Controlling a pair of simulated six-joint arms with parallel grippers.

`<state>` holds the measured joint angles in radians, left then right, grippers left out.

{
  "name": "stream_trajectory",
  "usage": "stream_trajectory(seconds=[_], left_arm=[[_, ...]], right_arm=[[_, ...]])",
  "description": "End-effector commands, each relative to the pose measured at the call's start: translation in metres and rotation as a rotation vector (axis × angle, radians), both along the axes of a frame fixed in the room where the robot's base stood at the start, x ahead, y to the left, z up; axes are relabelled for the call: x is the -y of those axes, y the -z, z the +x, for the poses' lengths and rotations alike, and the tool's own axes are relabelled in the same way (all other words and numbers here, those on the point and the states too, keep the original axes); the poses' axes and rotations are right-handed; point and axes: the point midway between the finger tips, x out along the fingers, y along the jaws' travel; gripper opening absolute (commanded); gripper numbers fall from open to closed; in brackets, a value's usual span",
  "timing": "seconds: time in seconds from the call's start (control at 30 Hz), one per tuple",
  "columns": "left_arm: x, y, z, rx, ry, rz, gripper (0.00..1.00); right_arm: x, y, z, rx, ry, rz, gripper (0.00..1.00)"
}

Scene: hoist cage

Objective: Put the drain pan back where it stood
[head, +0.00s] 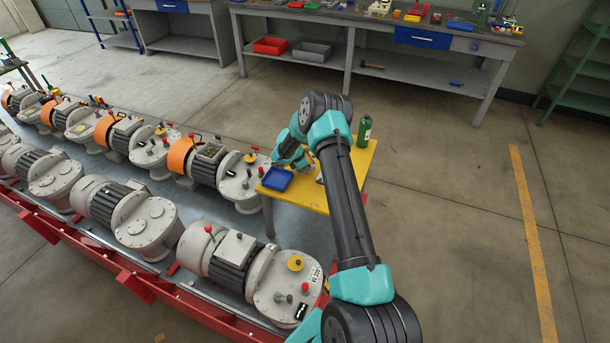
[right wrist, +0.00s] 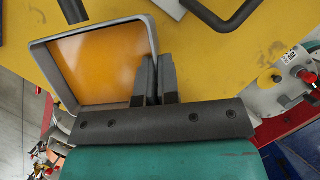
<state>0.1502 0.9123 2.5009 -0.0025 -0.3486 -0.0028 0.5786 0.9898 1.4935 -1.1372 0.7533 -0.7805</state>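The drain pan (right wrist: 98,100) shows in the right wrist view as a grey-rimmed rectangular tray with an amber-orange inside. My right gripper (right wrist: 160,78) has its two dark fingers close together, one on each side of the pan's wall. The pan is over the edge of the yellow table (right wrist: 215,65); I cannot tell whether it touches the table. In the head view my right gripper (head: 300,163) is low over the yellow table (head: 355,168), and my arm mostly hides the pan. My left gripper is not in view.
A blue tray (head: 276,179) sits on the table's left corner and a green bottle (head: 365,131) at its back. Gear motors (head: 238,184) line the red-edged platform to the left. A long workbench (head: 400,32) stands behind. The floor on the right is clear.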

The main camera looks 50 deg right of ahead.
Motion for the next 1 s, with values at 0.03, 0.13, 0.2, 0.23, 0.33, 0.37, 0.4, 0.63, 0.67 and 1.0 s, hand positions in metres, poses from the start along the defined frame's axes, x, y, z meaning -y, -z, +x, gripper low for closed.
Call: stream_trajectory(seconds=[0.03, 0.13, 0.2, 0.23, 0.33, 0.37, 0.4, 0.63, 0.67, 1.0], left_arm=[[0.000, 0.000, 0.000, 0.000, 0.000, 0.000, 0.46], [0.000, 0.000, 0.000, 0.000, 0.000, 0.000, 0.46], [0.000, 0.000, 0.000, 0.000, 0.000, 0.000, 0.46], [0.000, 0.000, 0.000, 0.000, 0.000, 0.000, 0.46], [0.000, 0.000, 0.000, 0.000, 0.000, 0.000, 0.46], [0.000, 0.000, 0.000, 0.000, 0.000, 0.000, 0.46], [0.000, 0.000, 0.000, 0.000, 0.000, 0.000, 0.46], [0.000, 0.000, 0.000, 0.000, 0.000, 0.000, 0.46], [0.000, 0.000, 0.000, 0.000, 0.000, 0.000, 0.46], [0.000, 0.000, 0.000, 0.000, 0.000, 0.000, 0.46]], right_arm=[[0.000, 0.001, 0.000, 0.000, 0.000, 0.000, 0.00], [0.000, 0.010, 0.000, -0.002, 0.000, 0.001, 0.00], [0.000, 0.019, 0.000, -0.002, 0.000, 0.001, 0.00], [0.000, 0.023, 0.000, -0.002, -0.001, 0.001, 0.00], [0.000, 0.034, -0.001, -0.002, 0.001, 0.001, 0.00], [0.000, 0.036, 0.000, -0.001, 0.000, -0.001, 0.00], [0.000, 0.037, 0.000, -0.001, 0.001, -0.001, 0.00], [0.000, 0.037, 0.000, 0.000, 0.001, 0.000, 0.00], [0.000, 0.038, 0.000, 0.000, 0.000, 0.000, 0.00], [0.000, 0.040, 0.000, -0.001, 0.000, 0.000, 0.24]])
